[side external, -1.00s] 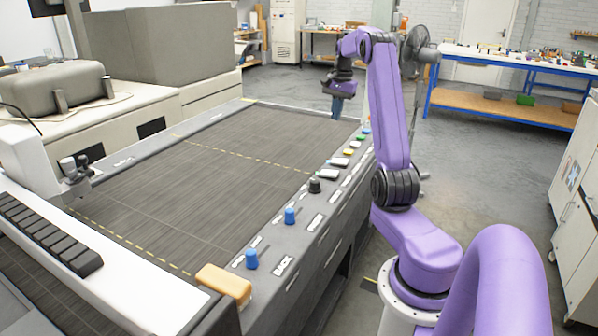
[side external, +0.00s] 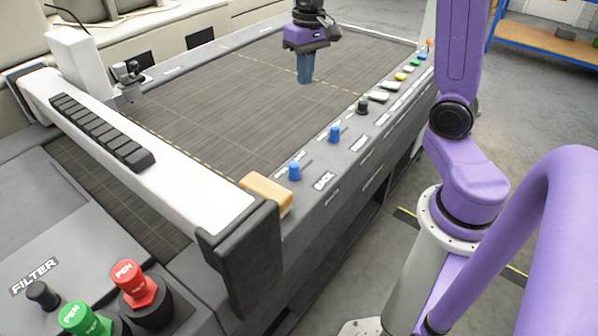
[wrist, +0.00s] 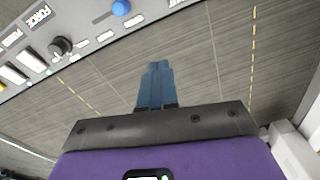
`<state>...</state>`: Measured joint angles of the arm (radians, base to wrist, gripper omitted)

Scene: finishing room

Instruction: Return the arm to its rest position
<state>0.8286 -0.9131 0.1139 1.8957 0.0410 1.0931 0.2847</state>
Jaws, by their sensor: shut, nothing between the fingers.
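My gripper (side external: 305,78) is purple and black with blue fingers pointing down. The fingers are shut with nothing between them. In the side view it hangs over the dark ribbed bed (side external: 215,110) of the machine, to the left of the button rail. The height of the fingertips above the bed is hard to tell. In the wrist view the shut fingers (wrist: 157,68) are seen against the bed, with the rail along the upper left.
The button rail (side external: 345,155) carries blue and black knobs and several coloured buttons. A white gantry bar (side external: 160,150) crosses the near end of the bed, with a tan block (side external: 266,193) at its end. Red (side external: 135,284) and green (side external: 86,320) pen knobs stand in front.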

